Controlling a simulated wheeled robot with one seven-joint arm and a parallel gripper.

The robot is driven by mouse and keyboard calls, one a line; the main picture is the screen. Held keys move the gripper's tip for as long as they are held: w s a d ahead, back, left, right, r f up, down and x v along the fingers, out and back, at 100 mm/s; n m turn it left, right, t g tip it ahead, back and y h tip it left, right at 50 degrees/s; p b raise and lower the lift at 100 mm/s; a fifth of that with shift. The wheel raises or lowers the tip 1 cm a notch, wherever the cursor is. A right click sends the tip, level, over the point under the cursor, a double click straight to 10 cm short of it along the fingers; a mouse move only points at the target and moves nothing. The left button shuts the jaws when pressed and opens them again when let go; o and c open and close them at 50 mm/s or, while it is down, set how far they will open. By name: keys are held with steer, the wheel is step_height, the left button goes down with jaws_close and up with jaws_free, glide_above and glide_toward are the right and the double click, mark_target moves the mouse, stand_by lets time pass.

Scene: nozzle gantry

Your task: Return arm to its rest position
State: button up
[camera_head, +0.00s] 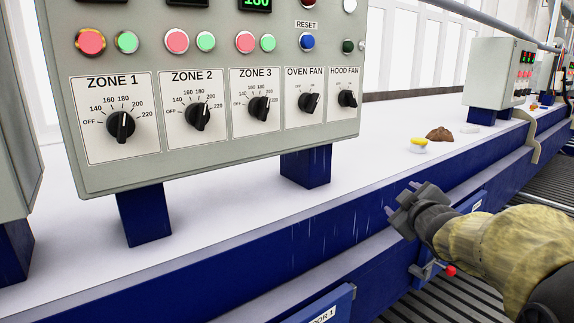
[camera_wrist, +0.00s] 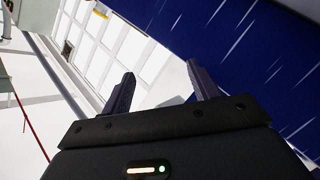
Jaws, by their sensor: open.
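My gripper (camera_head: 402,199) is at the lower right of the head view, at the end of my arm in a mottled yellow sleeve. It is in front of the blue edge of the white-topped counter (camera_head: 330,235) and apart from the control panel (camera_head: 225,160). In the wrist view my gripper (camera_wrist: 160,90) has its two dark fingers spread apart with nothing between them. The panel has knobs for three zones, an oven fan and a hood fan, with red, green and blue buttons above.
A yellow and white item (camera_head: 418,146) and a brown lump (camera_head: 439,134) lie on the counter. A second control box (camera_head: 494,75) stands farther back right. A red-tipped handle (camera_head: 449,271) is below my gripper, near the blue door (camera_head: 335,308). A slatted floor (camera_head: 430,303) lies at the lower right.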

steer(key=s+a+f+m+g, duration=0.2)
steer(key=s+f+m+g, duration=0.15)
steer(key=f, duration=0.35)
steer(key=s+a+f+m+g, duration=0.2)
steer(key=s+f, duration=0.2)
steer(key=f, duration=0.3)
steer(key=s+a+f+m+g, duration=0.1)
steer(key=s+a+f+g, duration=0.2)
steer(key=s+f, duration=0.3)
steer(key=s+a+f+m+g+p, duration=0.1)
steer(key=s+a+f+m+g, duration=0.1)
steer(key=s, duration=0.7)
step_height(320, 180, down, 4)
steer(key=shift+s+a+r+g+y, duration=0.15)
steer(key=shift+a+g+y, duration=0.25)
steer(key=shift+a+g, duration=0.65)
steer(key=shift+d+m, duration=0.25)
steer(key=shift+c, duration=0.4)
